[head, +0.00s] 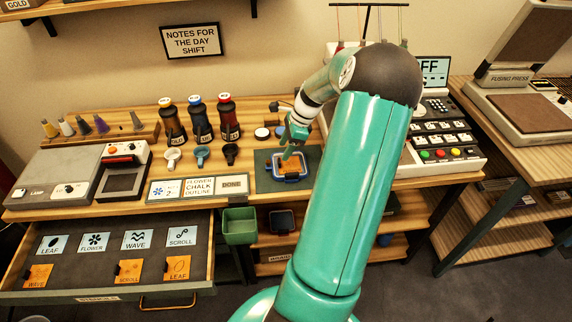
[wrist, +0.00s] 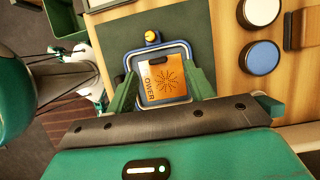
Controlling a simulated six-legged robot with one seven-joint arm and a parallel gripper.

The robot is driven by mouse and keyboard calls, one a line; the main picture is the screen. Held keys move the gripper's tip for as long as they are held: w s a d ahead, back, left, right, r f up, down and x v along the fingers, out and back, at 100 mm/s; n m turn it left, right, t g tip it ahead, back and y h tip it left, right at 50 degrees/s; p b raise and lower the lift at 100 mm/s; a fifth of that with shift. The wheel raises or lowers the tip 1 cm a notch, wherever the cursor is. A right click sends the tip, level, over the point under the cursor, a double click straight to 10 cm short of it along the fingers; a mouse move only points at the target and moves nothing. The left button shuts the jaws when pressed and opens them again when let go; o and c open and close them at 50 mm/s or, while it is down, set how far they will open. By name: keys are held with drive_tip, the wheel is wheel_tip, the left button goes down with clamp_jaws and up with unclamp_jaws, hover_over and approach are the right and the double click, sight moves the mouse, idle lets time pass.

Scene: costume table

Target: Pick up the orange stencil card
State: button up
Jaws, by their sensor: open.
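An orange stencil card (wrist: 166,78) with a flower pattern and partly hidden lettering ending in "OWER" lies inside a blue-rimmed frame (wrist: 187,50). In the head view the card (head: 290,170) shows only in part below my gripper. My gripper (wrist: 163,82) is open, with one green finger on each side of the card and frame. I cannot tell whether the fingers touch the frame. More orange stencil cards, marked wave (head: 38,276), scroll (head: 129,272) and leaf (head: 177,267), lie in the open drawer (head: 100,286).
The frame sits on a dark green mat (wrist: 190,27). Round white (wrist: 262,10) and blue (wrist: 262,57) lidded pots stand to its right in the wrist view.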

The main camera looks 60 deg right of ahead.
sight(279, 160)
drive_tip(key=x, duration=0.5)
drive_tip(key=shift+s+a+f, duration=0.1)
drive_tip(key=shift+s+f, duration=0.05)
drive_tip(key=shift+f, duration=0.05)
drive_tip(key=c, duration=1.1)
